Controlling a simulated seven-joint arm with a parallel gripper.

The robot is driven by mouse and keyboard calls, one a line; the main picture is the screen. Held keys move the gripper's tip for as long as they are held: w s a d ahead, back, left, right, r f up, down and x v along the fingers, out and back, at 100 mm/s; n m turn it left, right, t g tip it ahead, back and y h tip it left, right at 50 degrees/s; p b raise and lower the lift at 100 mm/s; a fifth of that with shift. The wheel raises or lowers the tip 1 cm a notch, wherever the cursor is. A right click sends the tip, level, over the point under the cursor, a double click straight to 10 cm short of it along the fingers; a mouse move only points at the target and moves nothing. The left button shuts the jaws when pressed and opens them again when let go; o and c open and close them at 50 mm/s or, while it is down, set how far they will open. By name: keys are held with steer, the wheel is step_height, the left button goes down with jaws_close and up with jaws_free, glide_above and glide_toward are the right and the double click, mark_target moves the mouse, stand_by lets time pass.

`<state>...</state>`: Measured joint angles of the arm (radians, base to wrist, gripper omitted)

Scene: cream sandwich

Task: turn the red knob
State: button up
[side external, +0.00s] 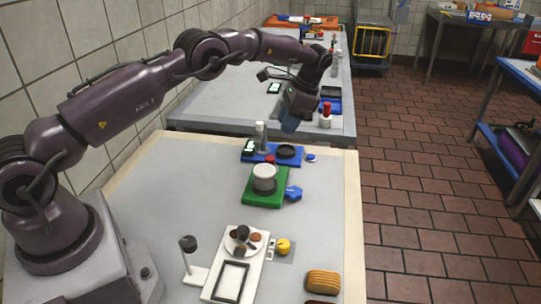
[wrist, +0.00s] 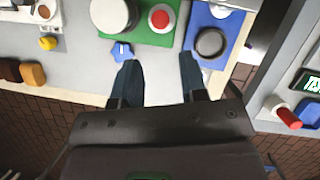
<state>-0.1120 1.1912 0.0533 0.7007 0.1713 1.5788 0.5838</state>
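A round red knob or button with a pale ring (wrist: 161,18) sits on a green base (wrist: 150,38) in the wrist view, beside a white round container (wrist: 110,14). In the side view the small red top (side external: 270,159) shows behind the white container (side external: 264,172), partly hidden by it. My gripper (wrist: 157,62) is open and empty, its two blue fingers apart, with bare counter between them. In the side view my gripper (side external: 289,125) hangs above and beyond the blue board, clear of the red knob.
A blue knob (side external: 293,192) sticks out of the green base's right side. A blue board (side external: 252,157) holds a dark disc (side external: 286,152) and a grey upright post. A red-topped bottle (side external: 325,108) stands on the far table. A yellow knob (side external: 283,246) sits beside the white tray.

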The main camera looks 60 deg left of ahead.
mark_target(270, 158)
steer(key=x, duration=1.1)
steer(key=shift+s+f, duration=0.1)
steer(key=shift+c, duration=0.4)
steer(key=c, duration=0.6)
